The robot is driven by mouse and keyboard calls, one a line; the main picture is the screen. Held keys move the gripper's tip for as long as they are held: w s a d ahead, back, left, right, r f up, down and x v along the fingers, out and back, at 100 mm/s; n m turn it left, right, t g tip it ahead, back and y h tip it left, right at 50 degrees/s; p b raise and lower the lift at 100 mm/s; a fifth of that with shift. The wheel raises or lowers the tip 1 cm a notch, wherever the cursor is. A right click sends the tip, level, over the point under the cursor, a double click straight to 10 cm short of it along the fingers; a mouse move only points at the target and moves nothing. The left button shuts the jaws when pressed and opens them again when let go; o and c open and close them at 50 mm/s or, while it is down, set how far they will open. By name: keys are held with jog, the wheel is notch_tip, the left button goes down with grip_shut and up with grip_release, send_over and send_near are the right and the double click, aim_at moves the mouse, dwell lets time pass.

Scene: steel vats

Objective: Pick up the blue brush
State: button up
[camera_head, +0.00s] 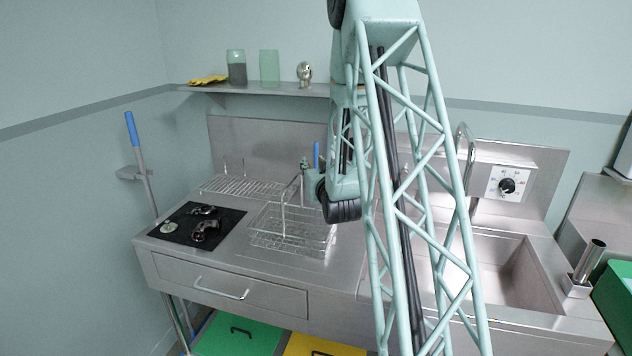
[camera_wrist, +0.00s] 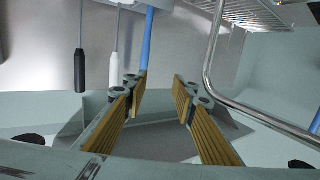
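The blue brush shows in the head view as a short upright blue handle (camera_head: 316,155) behind the wire basket, beside my arm's end; its lower part is hidden. In the wrist view a blue handle (camera_wrist: 148,38) runs down from the top edge and passes behind the tip of the left finger. My gripper (camera_wrist: 164,88) is open, with tan ribbed pads apart and nothing between them. The blue handle is beyond the fingertips, nearer the left one. I cannot tell whether they touch.
A black handle (camera_wrist: 80,70) and a white handle (camera_wrist: 115,66) are left of the blue one. A wire basket (camera_head: 262,241) is near my gripper; a bent metal bar (camera_wrist: 209,65) runs close to the right finger. A black mat (camera_head: 180,238) with metal parts lies left. A sink (camera_head: 505,275) is right.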

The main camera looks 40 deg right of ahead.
aim_at(316, 153)
jog(key=shift+t+h, duration=0.3)
jog(key=shift+h, duration=0.2)
jog(key=shift+s+d+f, duration=0.3)
jog(key=shift+d+f, duration=0.3)
jog(key=shift+d, duration=0.25)
jog(key=shift+s+d+f, duration=0.25)
jog(key=shift+d+f, duration=0.35)
jog(key=shift+d, duration=0.25)
jog(key=shift+x, duration=4.3)
jog(key=shift+b+x, duration=0.5)
jog(key=shift+x, duration=2.05)
jog(key=shift+r, duration=0.1)
jog(key=shift+c, duration=0.5)
grip_shut()
